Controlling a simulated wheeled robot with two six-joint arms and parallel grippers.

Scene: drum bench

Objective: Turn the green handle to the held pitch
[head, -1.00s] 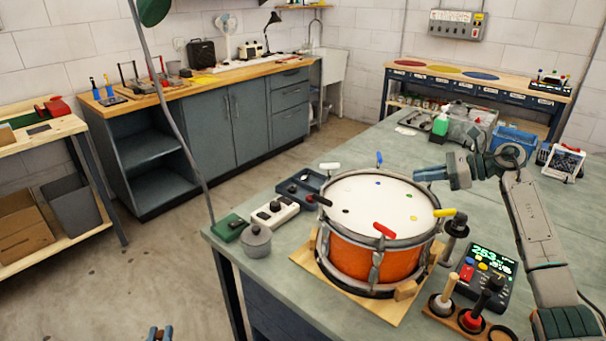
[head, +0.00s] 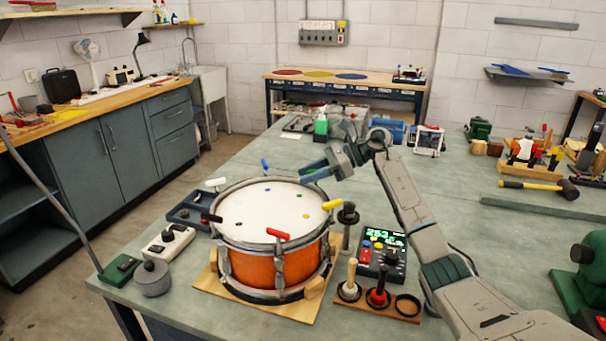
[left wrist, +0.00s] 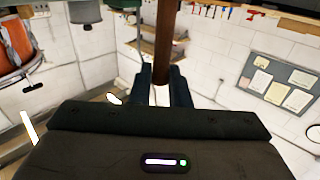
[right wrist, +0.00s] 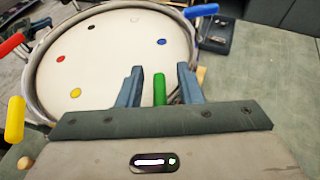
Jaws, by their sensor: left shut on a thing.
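The orange drum (head: 270,265) with a white head (head: 262,207) stands on a wooden board. Coloured handles ring its rim. My right gripper (head: 308,172) is at the drum's far right rim. In the right wrist view the green handle (right wrist: 159,88) stands between the open fingers of my right gripper (right wrist: 160,88), with a gap on both sides. In the head view the green handle is hidden behind the gripper. My left gripper (left wrist: 164,88) is outside the head view. In the left wrist view it is shut on a brown rod (left wrist: 169,35).
A display box (head: 383,252) with lit green digits and a wooden holder (head: 375,305) with upright tools stand right of the drum. A white switch box (head: 167,243) and a grey pot (head: 152,278) stand left.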

